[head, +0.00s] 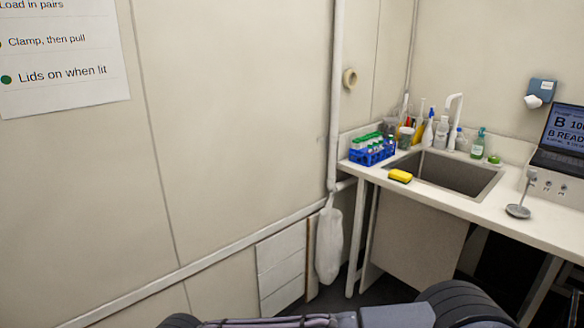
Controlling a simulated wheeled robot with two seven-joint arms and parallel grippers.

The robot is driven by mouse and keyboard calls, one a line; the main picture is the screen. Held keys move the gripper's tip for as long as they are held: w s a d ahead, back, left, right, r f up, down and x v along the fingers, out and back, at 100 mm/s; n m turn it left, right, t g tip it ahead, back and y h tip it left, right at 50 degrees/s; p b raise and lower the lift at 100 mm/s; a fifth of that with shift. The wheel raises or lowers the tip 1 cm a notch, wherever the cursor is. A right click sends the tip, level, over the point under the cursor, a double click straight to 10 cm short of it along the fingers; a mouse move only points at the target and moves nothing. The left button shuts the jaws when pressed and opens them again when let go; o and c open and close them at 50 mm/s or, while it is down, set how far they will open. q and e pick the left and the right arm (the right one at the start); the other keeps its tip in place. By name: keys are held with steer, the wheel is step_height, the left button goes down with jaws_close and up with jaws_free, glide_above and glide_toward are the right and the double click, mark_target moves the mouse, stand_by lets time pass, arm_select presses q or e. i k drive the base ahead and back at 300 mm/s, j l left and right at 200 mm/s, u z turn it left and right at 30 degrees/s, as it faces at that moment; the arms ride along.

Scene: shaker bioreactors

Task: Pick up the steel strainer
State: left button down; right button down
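No clear steel strainer can be made out. A small grey metal piece with a round flat base and a slanting stem (518,210) stands on the right part of the white counter (470,207), in front of the device with the screen. It is too small to tell whether it is the strainer. The inside of the sink (455,174) shows only in part, and its near bottom is hidden. Neither of my grippers is in view; only dark and grey parts of my own body show along the bottom edge.
A yellow sponge (400,176) lies at the sink's left edge. A blue rack of tubes (372,152) and several bottles stand behind it. A screen device (556,185) stands at the right. A white bag (329,245) hangs left of the counter.

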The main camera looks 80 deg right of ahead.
mark_target(516, 210)
steer(key=z, duration=4.25)
steer(key=i+j+u, duration=0.5)
steer(key=i, duration=0.2)
steer(key=i+j+u, duration=0.25)
steer(key=i, duration=0.15)
steer(key=i+z, duration=0.55)
steer(key=z, duration=0.15)
steer(key=i+j+z, duration=0.15)
steer(key=z, duration=0.2)
steer(key=i, duration=0.1)
